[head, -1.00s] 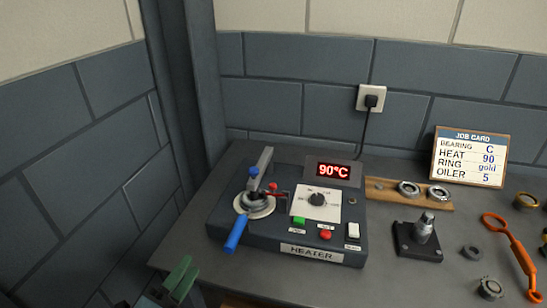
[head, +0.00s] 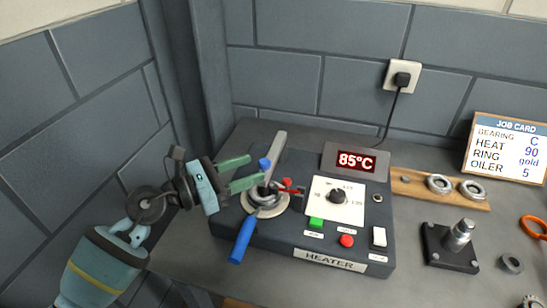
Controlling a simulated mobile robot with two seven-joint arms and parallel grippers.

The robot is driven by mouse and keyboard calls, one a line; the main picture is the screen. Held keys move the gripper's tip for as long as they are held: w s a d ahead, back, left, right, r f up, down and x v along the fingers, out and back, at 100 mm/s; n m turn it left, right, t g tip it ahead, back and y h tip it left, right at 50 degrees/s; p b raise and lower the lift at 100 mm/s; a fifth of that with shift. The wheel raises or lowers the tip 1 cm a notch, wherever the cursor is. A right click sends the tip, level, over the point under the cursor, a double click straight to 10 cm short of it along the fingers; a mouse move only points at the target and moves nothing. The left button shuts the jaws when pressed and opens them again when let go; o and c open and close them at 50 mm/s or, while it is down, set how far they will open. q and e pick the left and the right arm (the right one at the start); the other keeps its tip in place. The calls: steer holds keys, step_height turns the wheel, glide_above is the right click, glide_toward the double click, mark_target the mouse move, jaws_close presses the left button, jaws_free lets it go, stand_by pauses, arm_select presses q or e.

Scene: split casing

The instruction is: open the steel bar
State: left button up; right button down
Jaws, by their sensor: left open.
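The steel bar (head: 277,151) lies across the top left of the heater (head: 290,238), over a round steel seat (head: 250,200) with a ring on it. A blue knob (head: 264,163) sits on the bar's side. A blue handle (head: 242,240) sticks out toward the front, and a small red part (head: 287,184) is right of the bar. My left gripper (head: 250,172) is open, with green fingers pointing right at the blue knob. Its fingertips are close to the knob; I cannot tell if they touch. My right gripper is not in view.
The heater display (head: 356,161) reads 85°C. A dial, green and red buttons and a white switch are on its top. A wooden rack (head: 410,182) with rings, a black stand (head: 450,247) and a job card (head: 507,148) are to the right. A wall stands close on the left.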

mark_target(273, 159)
arm_select(q)
steer(key=x, duration=0.7)
jaws_close()
